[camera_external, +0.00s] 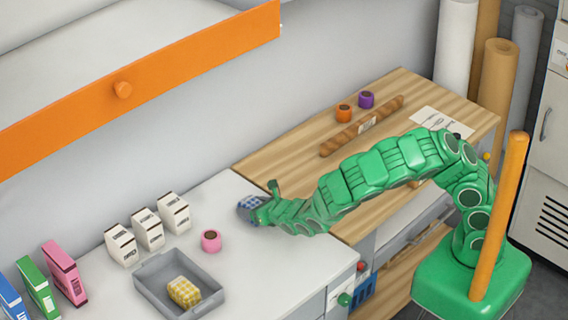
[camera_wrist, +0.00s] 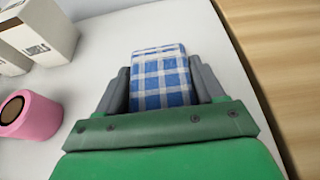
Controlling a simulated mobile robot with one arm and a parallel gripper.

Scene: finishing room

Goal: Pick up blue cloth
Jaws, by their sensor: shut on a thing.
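The blue cloth (camera_wrist: 160,82) is a blue and white checked piece, seen between the two grey fingers of my gripper (camera_wrist: 162,88) in the wrist view. My gripper is shut on it. In the external view my gripper (camera_external: 260,206) is over the back right part of the white counter, with the blue cloth (camera_external: 247,205) at its tip. I cannot tell whether the cloth touches the counter. The cloth's near end is hidden behind the gripper body in the wrist view.
A grey tray (camera_external: 150,290) holds a yellow checked cloth (camera_external: 184,292). A wooden counter (camera_external: 290,150) adjoins on the right. An orange-fronted cabinet (camera_external: 200,65) hangs above.

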